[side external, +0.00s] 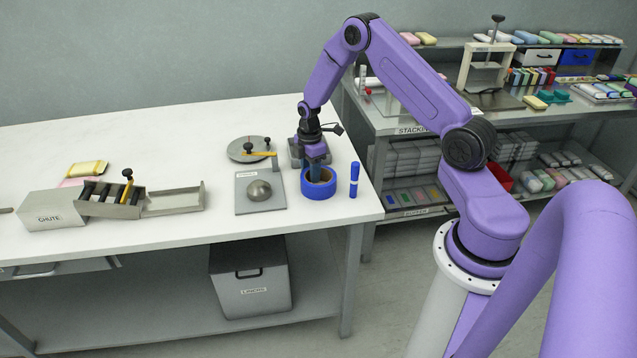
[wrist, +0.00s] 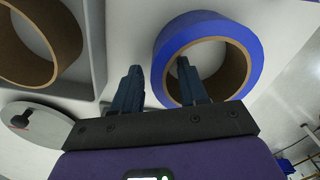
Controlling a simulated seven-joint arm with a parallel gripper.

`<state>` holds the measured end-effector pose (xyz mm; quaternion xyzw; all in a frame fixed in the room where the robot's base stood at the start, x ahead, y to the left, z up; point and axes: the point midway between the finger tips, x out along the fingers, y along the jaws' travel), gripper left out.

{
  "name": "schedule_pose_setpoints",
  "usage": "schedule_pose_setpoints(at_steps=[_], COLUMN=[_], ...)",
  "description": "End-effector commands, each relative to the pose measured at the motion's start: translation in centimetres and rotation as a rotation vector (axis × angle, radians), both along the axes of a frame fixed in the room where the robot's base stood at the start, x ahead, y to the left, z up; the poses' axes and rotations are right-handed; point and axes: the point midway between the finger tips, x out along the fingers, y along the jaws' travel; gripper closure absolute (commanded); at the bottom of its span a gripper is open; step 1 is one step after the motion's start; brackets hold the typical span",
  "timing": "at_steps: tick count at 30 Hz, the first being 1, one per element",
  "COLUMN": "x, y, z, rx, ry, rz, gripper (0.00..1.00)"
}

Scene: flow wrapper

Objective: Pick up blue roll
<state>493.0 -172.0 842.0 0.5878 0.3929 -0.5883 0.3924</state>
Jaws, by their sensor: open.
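The blue roll (side external: 320,194) is a ring of blue tape with a brown cardboard core. It lies flat near the right end of the white table, and it also shows in the wrist view (wrist: 210,25). My gripper (side external: 316,170) points down over the roll, jaws open and empty. In the wrist view, the right finger of my gripper (wrist: 159,70) overlaps the roll's hole and the left finger is outside its left edge, with the roll's wall between them. I cannot tell how deep the fingertips reach.
A blue marker (side external: 354,180) stands close right of the roll. A grey plate with a metal dome (side external: 259,190) is on its left. A brown ring (wrist: 68,42) lies in a grey tray (wrist: 97,45) beside my gripper. A round disc (side external: 240,149) sits behind.

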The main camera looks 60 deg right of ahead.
Motion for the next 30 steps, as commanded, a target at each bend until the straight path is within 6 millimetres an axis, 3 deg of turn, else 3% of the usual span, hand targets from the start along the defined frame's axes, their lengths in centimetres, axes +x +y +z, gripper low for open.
schedule_pose_setpoints(at_steps=[6,10,22,30], x=[0.0,0.0,0.1,0.2], y=[0.0,0.0,0.0,0.0], z=[0.0,0.0,0.4,4.4], rx=[0.000,0.000,0.000,-0.001], ry=[-0.001,-0.001,-0.002,-0.006], rz=[0.000,0.000,0.000,0.001], gripper=[0.57,1.00,1.00,1.00])
